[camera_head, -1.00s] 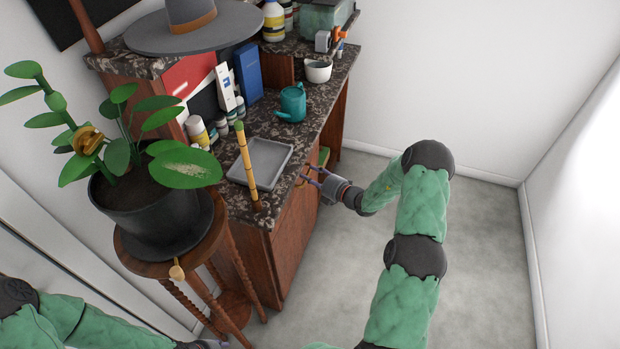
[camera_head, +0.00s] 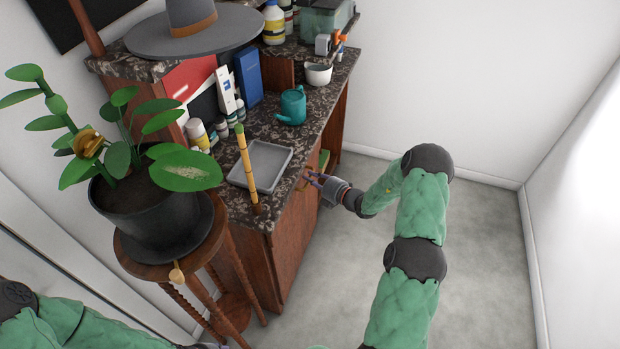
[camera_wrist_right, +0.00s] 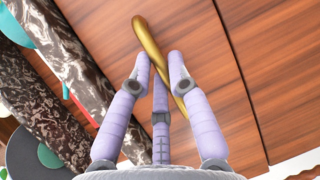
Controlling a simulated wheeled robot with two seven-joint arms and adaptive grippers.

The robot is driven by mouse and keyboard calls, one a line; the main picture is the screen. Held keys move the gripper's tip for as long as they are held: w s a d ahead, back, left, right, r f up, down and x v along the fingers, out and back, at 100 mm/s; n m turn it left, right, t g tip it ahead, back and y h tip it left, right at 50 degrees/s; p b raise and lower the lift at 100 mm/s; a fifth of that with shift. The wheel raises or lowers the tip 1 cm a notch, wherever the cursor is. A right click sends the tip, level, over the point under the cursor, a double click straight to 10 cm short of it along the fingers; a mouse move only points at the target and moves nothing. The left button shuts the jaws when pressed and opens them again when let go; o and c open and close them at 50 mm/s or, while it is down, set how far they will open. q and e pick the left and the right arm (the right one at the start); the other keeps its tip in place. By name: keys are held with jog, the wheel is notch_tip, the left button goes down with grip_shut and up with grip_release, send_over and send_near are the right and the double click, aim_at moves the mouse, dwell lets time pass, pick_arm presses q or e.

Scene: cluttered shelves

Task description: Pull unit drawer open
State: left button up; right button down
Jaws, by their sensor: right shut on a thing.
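The wooden unit (camera_head: 291,240) stands under a dark speckled stone top. Its reddish-brown front panels fill the right wrist view, with thin straight seams between them. A curved brass handle (camera_wrist_right: 150,40) is on one panel (camera_wrist_right: 195,40). My right gripper (camera_head: 311,180) is at the upper part of the unit's front. In the right wrist view its lilac fingers (camera_wrist_right: 162,75) are shut on the handle, which passes between them. No clear gap shows around the drawer front. My left gripper (camera_head: 214,345) barely shows at the bottom edge, and its jaws are cut off.
A grey tray (camera_head: 267,160), bamboo stick (camera_head: 246,168) and teal watering can (camera_head: 292,106) are on the top. A potted plant (camera_head: 150,208) on a wooden stand (camera_head: 208,240) is left of the unit. The floor (camera_head: 480,250) right of the unit is clear.

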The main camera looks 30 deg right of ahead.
jog(key=s+d+p, duration=0.5)
jog(key=s+d, duration=1)
jog(key=s, duration=0.3)
jog(key=shift+s+d, duration=0.2)
jog(key=c, duration=1.2)
grip_release()
jog(key=shift+o, duration=0.2)
jog(key=v, duration=1.2)
